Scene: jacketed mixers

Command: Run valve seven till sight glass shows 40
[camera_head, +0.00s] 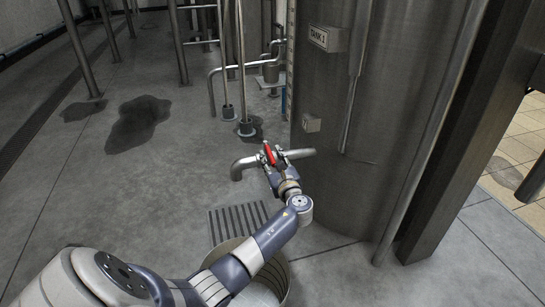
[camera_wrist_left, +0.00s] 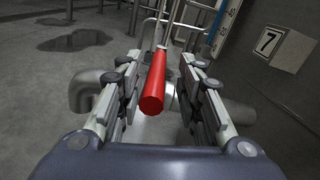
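The valve's red handle (camera_head: 268,154) is on a grey pipe (camera_head: 243,166) that comes out of the tank's lower side. A box marked 7 (camera_head: 311,124) is on the tank above it, also clear in the left wrist view (camera_wrist_left: 268,42). My left gripper (camera_head: 272,157) is at the handle. In the left wrist view the red handle (camera_wrist_left: 157,82) lies between the open fingers, with a gap on each side. The sight glass scale (camera_head: 291,42) stands at the tank's left edge, with blue low down; its reading is too small to tell. My right gripper is out of view.
A round open container (camera_head: 282,270) stands on the floor under my left arm, beside a floor grate (camera_head: 238,220). Thin upright pipes stand behind the valve. Dark wet patches (camera_head: 137,122) lie on the open floor at left.

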